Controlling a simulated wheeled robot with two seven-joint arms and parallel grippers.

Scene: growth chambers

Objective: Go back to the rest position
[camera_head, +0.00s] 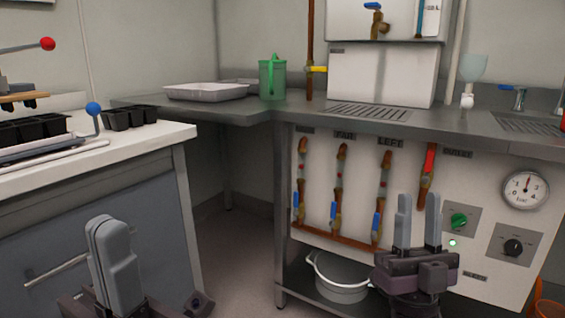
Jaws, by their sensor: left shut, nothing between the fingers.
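My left gripper (115,262) is at the lower left, in front of the grey drawer cabinet. Its fingers are together and point up, with nothing between them. My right gripper (419,222) is at the lower right, in front of the white valve panel (325,218). Its two fingers point up with a gap between them, and the gap is empty. Neither gripper appears to hold anything.
The steel counter (290,115) carries a white tray (206,91) and a green jug (272,78). A white-topped bench (160,138) with black seedling pots (130,117) stands left. A white pot (340,276) sits on the low shelf. Open floor (235,250) shows between bench and panel.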

